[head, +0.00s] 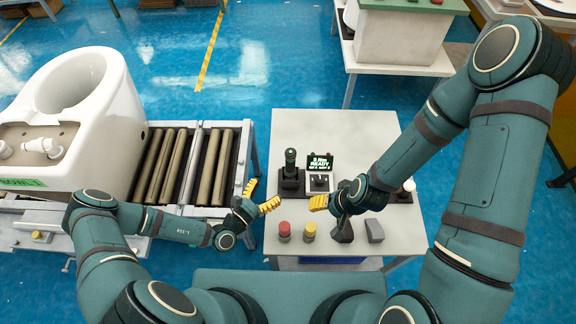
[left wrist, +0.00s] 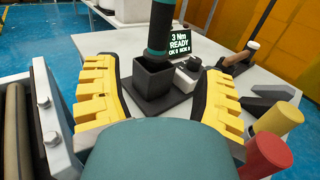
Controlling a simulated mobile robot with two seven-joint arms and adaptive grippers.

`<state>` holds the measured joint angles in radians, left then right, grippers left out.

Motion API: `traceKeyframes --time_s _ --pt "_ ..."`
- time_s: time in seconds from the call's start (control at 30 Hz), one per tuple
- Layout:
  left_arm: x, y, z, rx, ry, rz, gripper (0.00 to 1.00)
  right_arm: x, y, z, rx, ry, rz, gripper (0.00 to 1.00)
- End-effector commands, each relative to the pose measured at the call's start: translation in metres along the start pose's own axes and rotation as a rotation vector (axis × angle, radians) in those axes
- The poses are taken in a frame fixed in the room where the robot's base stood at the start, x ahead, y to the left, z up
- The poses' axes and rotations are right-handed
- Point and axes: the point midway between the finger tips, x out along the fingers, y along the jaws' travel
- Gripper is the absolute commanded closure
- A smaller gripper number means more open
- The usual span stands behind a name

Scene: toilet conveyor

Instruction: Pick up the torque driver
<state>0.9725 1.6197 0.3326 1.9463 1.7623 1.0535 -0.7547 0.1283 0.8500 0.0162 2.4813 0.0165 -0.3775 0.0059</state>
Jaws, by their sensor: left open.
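The torque driver (head: 290,160) stands upright in a black square holder (head: 291,182) on the white table, left of a small display. My left gripper (head: 262,198) is at the table's left edge, in front and left of the holder. Its yellow fingers (left wrist: 160,78) are spread wide and empty, with the holder between them in the picture but farther away.
The display (head: 320,162) reads "3 Nm READY". A white toilet (head: 95,110) rests on the roller conveyor (head: 210,170) at left. A grey block (head: 374,230) lies front right.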

Motion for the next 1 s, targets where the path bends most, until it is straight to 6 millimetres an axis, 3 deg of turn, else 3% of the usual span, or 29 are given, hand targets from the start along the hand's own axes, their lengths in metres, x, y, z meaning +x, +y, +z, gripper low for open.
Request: traceKeyframes --time_s 0.3,0.57,0.8,1.0 --pt "0.058 -0.002 -0.001 0.0 -0.001 -0.006 0.3 0.005 0.002 0.001 -0.001 -0.002 0.0 0.38" --pt "0.076 -0.001 -0.002 0.0 0.0 -0.006 0.3 0.007 0.002 0.003 -0.001 -0.005 0.0 0.38" --pt "0.109 0.002 -0.007 -0.001 -0.002 -0.008 0.3 0.014 0.005 0.006 -0.003 -0.011 -0.001 0.38" --pt "0.123 0.002 -0.006 -0.001 -0.001 -0.008 0.3 0.015 0.005 0.007 -0.004 -0.013 -0.001 0.38"
